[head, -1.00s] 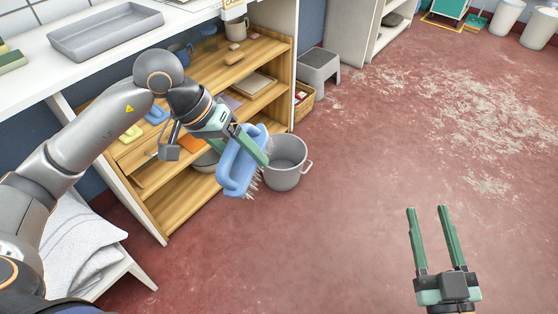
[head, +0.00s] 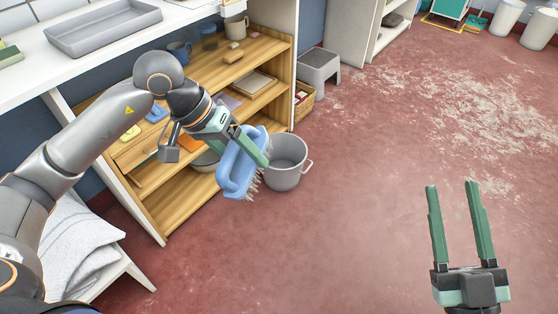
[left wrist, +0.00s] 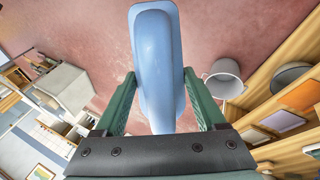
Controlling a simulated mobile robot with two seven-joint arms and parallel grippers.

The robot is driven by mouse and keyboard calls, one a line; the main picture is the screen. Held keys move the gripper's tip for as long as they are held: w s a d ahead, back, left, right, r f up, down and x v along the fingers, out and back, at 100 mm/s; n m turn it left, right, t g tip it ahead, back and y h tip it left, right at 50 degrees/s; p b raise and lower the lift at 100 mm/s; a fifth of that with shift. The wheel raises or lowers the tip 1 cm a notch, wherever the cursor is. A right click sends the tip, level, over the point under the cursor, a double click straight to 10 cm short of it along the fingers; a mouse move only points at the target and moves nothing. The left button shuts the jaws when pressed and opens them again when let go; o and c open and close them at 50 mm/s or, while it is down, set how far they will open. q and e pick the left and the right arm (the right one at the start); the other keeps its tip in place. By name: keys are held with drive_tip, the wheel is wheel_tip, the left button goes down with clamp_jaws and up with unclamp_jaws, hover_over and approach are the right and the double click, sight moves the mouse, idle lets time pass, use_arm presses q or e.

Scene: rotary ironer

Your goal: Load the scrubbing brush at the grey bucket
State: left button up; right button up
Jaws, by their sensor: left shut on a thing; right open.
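The blue scrubbing brush (head: 240,163) has pale bristles that point down and to the right in the head view. My left gripper (head: 250,143) is shut on the brush and holds it in the air. The brush also fills the middle of the left wrist view (left wrist: 157,65), between the two green fingers. The grey bucket (head: 287,172) stands on the red floor just right of the brush in the head view. It also shows in the left wrist view (left wrist: 224,84), right of the brush. My right gripper (head: 455,205) is open and empty over the floor at lower right.
Wooden shelves (head: 262,84) with several small items stand left of the bucket. A wicker basket (head: 304,100) and a grey step stool (head: 319,70) are behind it. A white bench with towels (head: 65,245) is at lower left. The floor (head: 400,140) to the right is clear.

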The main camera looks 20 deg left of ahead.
use_arm(q)
drive_tip(key=shift+f+b, duration=0.55)
drive_tip(key=shift+f, duration=0.05)
drive_tip(key=shift+f+b, duration=0.6)
drive_tip(key=shift+b, duration=0.05)
use_arm(e)
drive_tip(key=shift+s+r+n+y, duration=2.4)
drive_tip(key=shift+r+y, duration=0.35)
drive_tip(key=shift+y, duration=0.35)
use_arm(q)
wheel_tip(320, 180, down, 44)
drive_tip(key=b, duration=1.2)
use_arm(e)
wheel_tip(320, 180, down, 13)
drive_tip(key=a, duration=0.2)
drive_tip(key=shift+w+a+m, duration=0.15)
drive_tip(key=shift+w+m, duration=0.05)
drive_tip(key=shift+m, duration=0.1)
drive_tip(key=shift+f, duration=0.1)
